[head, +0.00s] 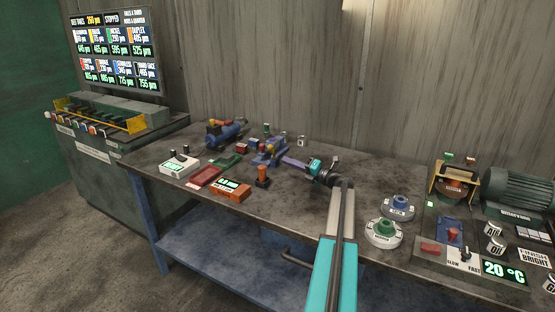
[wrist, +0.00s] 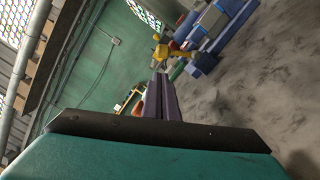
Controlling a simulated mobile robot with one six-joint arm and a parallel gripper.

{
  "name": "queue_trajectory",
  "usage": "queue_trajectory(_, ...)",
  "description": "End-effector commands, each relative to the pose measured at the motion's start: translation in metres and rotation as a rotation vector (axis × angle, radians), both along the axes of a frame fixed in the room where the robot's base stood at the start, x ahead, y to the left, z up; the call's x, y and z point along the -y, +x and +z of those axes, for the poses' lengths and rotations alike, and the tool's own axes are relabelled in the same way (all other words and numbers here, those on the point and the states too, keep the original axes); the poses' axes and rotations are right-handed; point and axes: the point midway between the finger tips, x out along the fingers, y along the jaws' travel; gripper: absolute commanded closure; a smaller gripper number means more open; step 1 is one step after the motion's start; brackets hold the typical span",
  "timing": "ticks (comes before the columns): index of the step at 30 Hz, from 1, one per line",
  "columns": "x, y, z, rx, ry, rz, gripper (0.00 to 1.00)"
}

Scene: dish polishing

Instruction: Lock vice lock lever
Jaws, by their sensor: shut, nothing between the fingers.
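My gripper (head: 284,160) is at the middle of the bench, its purple fingers pointing left toward a small blue fixture (head: 266,154) that looks like the vice. The fingers are shut and empty; they also show together in the wrist view (wrist: 161,80). The fingertips look close to the fixture's right side; whether they touch it I cannot tell.
A blue motor-like unit (head: 225,132) stands behind left on the workbench (head: 360,160). A white box (head: 180,165), a red tray (head: 206,177) and an orange display box (head: 231,190) lie in front. Round pots (head: 383,233) and a control panel are on the right.

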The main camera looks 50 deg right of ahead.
Motion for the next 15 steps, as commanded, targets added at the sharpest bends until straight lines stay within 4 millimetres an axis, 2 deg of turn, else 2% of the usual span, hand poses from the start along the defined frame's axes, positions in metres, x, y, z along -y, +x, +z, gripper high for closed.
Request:
queue_trajectory(8,-0.003,0.024,0.003,0.0,0.0,0.002,1.0)
queue_trajectory(15,-0.007,0.059,0.006,-0.001,0.001,0.003,1.0)
